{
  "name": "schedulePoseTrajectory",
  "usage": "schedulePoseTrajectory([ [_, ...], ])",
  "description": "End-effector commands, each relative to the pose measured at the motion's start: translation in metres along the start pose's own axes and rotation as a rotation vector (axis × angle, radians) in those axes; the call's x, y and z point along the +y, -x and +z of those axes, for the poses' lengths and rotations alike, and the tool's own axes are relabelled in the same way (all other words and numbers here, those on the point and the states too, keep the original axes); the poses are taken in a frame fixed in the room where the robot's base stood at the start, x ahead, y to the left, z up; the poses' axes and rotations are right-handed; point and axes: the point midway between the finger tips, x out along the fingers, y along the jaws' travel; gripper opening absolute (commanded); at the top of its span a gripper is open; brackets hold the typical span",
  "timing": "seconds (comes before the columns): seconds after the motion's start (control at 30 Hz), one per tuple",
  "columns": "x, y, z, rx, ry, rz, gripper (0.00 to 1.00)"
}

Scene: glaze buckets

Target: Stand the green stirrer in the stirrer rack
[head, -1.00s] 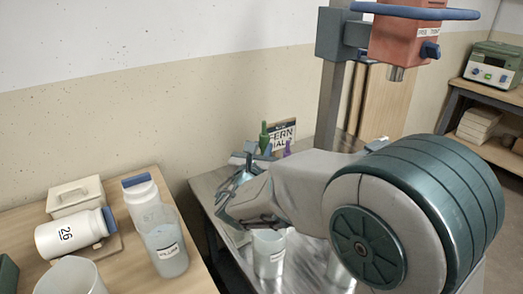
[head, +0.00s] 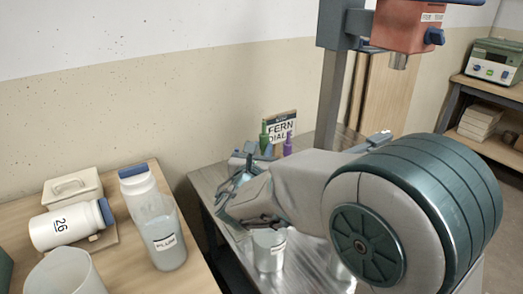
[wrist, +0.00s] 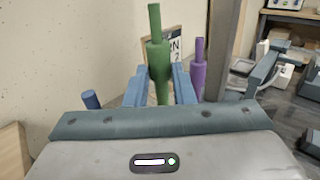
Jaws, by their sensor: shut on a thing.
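The green stirrer (wrist: 158,58) stands upright between the two blue fingers of my gripper (wrist: 158,88) in the wrist view, and the gripper is shut on it. In the head view the top of the green stirrer (head: 264,138) shows above my gripper (head: 247,165), over the metal table. A purple stirrer (wrist: 198,68) stands upright just to its right; it also shows in the head view (head: 287,145). The stirrer rack and the green stirrer's lower end are hidden behind my gripper and arm, so I cannot tell whether they touch.
A sign (head: 284,127) stands behind the stirrers. A pale bucket (head: 269,250) stands on the metal table below my arm. The wooden table at left holds a bucket labelled plum (head: 163,240) and a lying jar marked 26 (head: 66,226). A red mixer head (head: 405,30) hangs on a post.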

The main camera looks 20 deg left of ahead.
Motion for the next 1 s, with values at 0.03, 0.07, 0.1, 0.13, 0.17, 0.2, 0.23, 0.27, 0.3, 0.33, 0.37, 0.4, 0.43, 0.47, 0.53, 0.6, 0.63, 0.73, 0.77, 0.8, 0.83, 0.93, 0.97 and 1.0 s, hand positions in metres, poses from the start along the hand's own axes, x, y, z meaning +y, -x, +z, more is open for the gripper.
schedulePoseTrajectory([
  [0.03, 0.0, 0.0, -0.003, -0.001, 0.0, 0.0, 0.0],
  [0.07, 0.0, 0.0, -0.004, -0.001, 0.0, 0.0, 0.0],
  [0.1, 0.0, 0.0, -0.005, -0.001, 0.0, 0.0, 0.0],
  [0.13, 0.0, 0.0, -0.006, -0.001, 0.0, 0.0, 0.0],
  [0.17, 0.0, 0.0, -0.007, -0.001, 0.0, 0.0, 0.0],
  [0.2, 0.0, 0.0, -0.008, -0.001, 0.0, 0.0, 0.0],
  [0.23, 0.0, 0.0, -0.009, -0.001, 0.0, 0.0, 0.0],
  [0.27, 0.0, 0.0, -0.01, -0.001, 0.0, 0.0, 0.0],
  [0.3, 0.0, 0.0, -0.011, -0.001, 0.0, 0.0, 0.0],
  [0.33, 0.0, 0.0, -0.012, -0.001, 0.0, 0.0, 0.0],
  [0.37, 0.0, 0.0, -0.013, -0.001, 0.0, 0.0, 0.0],
  [0.4, 0.0, 0.0, -0.014, -0.001, 0.0, 0.0, 0.0],
  [0.43, 0.0, 0.0, -0.015, -0.001, 0.0, 0.0, 0.0],
  [0.47, 0.0, 0.0, -0.016, -0.001, 0.0, 0.0, 0.0],
  [0.53, 0.0, 0.0, -0.018, -0.001, 0.0, 0.0, 0.0],
  [0.6, 0.0, 0.0, -0.02, -0.001, 0.0, 0.0, 0.0],
  [0.63, 0.0, 0.0, -0.021, -0.001, 0.0, 0.0, 0.0],
  [0.73, 0.0, 0.0, -0.024, -0.001, 0.0, 0.0, 0.0],
  [0.77, 0.0, 0.0, -0.025, -0.001, 0.0, 0.0, 0.0],
  [0.8, 0.0, 0.0, -0.026, -0.001, 0.0, 0.0, 0.0],
  [0.83, 0.0, 0.0, -0.027, -0.001, 0.0, 0.0, 0.0],
  [0.93, 0.0, 0.0, -0.03, -0.001, 0.0, 0.0, 0.0],
  [0.97, 0.0, 0.0, -0.031, -0.001, 0.0, 0.0, 0.0],
  [1.0, 0.0, 0.0, -0.032, -0.001, 0.0, 0.0, 0.0],
])
